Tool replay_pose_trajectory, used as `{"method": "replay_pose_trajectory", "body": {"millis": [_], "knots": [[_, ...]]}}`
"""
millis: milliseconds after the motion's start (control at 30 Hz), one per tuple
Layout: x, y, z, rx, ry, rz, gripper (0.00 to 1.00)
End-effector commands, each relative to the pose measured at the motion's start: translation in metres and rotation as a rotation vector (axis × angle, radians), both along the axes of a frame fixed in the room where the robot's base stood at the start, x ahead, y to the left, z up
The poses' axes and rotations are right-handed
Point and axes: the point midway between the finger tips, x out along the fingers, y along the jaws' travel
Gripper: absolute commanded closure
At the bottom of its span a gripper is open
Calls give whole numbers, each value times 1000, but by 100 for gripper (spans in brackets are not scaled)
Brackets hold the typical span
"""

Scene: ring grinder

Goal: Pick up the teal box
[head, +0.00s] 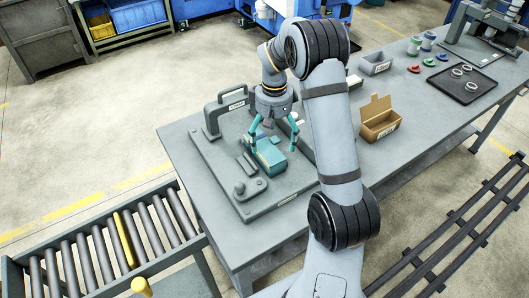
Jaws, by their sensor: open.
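The teal box (272,159) sits on a grey fixture plate (225,170) on the workbench, in the left part of the bench in the head view. A blue part shows on its top. My gripper (272,147) points down over the box with its teal fingers spread open, one towards each side of it. I cannot tell whether the fingers touch the box. My arm hides part of the bench to the right of the box.
A grey handle-shaped frame (226,107) and a small knob block (249,188) stand on the plate near the box. An open cardboard box (380,122), a grey bin (376,64) and a black tray (463,84) with rings are further right. A roller conveyor (107,248) lies front left.

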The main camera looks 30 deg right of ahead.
Motion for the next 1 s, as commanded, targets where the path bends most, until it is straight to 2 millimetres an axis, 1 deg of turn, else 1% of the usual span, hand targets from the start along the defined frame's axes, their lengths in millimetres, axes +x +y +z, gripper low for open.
{"method": "replay_pose_trajectory", "body": {"millis": [133, 300, 433, 500, 700, 1000], "knots": [[-1, 0, -11, 0, 3, 1, 10], [-1, -1, -38, 1, 4, 0, 10], [-1, -1, -51, 1, 1, -2, 10], [0, -1, -54, 0, -1, -1, 10], [0, -1, -55, 0, -2, -2, 10], [0, -1, -55, 0, 0, -2, 28]]}}
